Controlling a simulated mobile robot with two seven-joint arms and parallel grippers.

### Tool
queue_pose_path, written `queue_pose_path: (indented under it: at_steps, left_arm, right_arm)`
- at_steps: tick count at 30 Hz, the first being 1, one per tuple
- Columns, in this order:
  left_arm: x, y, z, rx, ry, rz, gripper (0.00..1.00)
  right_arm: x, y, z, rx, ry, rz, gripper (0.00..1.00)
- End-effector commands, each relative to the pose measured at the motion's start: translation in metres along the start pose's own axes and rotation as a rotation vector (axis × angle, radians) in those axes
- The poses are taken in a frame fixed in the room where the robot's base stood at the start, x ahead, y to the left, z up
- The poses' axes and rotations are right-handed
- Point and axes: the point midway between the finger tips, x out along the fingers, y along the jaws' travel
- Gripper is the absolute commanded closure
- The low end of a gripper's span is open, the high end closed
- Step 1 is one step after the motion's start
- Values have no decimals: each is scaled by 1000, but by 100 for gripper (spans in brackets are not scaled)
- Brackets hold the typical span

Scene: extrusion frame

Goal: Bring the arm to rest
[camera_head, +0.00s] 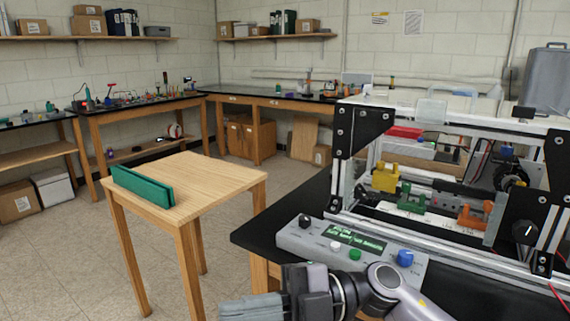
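My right arm comes in at the bottom right, its light grey links bending towards the left. Its gripper (236,308) points left at the bottom edge, in front of the control box and near the black bench's corner. The lower part of this gripper is cut off by the picture edge, so I cannot tell whether its fingers are open or shut. I see nothing held in it. My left arm and gripper are not in view.
A control box (300,238) with buttons and a green display sits on the black bench (262,236), before the aluminium extrusion frame (445,246). A small wooden table (215,178) with a green holder (143,186) stands left. Open floor (60,255) lies further left.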

Motion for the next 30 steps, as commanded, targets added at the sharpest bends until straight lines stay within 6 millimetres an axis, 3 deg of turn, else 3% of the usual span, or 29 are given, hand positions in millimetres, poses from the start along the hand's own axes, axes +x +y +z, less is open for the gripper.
queue_pose_path:
  at_steps: [4, 8, 14, 20, 25, 30]
  left_arm:
    - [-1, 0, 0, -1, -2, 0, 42]
    - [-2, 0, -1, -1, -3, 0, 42]
    - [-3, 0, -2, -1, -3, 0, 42]
    - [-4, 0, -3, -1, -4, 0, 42]
    - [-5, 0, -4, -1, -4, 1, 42]
    - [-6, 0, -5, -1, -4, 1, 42]
  right_arm:
    - [-12, 8, 8, 63, -13, 306, 100]
    - [-36, 9, 24, 130, -83, 557, 100]
    - [-91, -17, 58, 276, -279, 891, 100]
    - [-153, -82, 90, 472, -558, 1137, 100]
    - [-201, -168, 101, 678, -834, 1261, 100]
    - [-235, -263, 89, 900, -1101, 1297, 100]
